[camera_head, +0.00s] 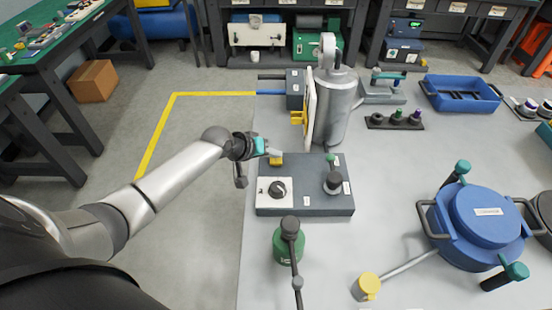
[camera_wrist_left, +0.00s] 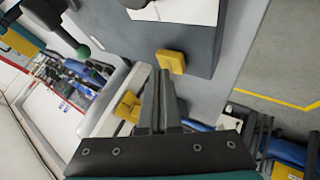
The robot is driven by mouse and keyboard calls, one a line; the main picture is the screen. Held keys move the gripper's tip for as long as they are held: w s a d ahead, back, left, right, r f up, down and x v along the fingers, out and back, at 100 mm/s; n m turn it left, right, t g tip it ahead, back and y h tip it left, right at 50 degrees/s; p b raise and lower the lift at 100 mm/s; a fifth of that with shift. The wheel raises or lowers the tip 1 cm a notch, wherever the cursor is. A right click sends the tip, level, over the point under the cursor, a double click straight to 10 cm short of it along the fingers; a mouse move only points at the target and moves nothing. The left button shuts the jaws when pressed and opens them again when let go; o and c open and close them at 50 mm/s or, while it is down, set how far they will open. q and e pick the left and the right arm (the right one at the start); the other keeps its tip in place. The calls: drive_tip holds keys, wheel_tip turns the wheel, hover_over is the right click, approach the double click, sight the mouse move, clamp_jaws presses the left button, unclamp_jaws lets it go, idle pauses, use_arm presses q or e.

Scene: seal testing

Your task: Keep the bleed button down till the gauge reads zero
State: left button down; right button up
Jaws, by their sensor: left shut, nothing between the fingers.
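My left gripper (camera_head: 272,151) is shut and empty at the far left edge of a dark grey box (camera_head: 320,207). A yellow block (camera_head: 276,160) on that box sits right by the fingertips; it may be the bleed button. In the left wrist view the shut fingers (camera_wrist_left: 163,75) end close beside the yellow block (camera_wrist_left: 171,61); I cannot tell whether they touch or press it. A thin upright panel (camera_head: 310,110) stands edge-on before a grey cylinder (camera_head: 341,100). I cannot read a gauge in either view. My right gripper is not in view.
A green canister (camera_head: 288,247) stands nearer. A blue lidded pot (camera_head: 478,220) is at right, a blue tray (camera_head: 460,93) behind. Bare bench lies between them.

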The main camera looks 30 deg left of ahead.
sight(273, 162)
use_arm(q)
drive_tip(key=shift+s+f+b, duration=0.1)
drive_tip(key=shift+f+b, duration=0.2)
drive_tip(key=shift+f, duration=0.35)
idle(2.2)
drive_tip(key=shift+r, duration=0.1)
idle(1.6)
drive_tip(key=shift+r+p, duration=0.95)
drive_tip(key=shift+p, duration=0.05)
wheel_tip(273, 162, up, 5)
drive_tip(key=p, duration=0.5)
drive_tip(key=shift+r, duration=0.1)
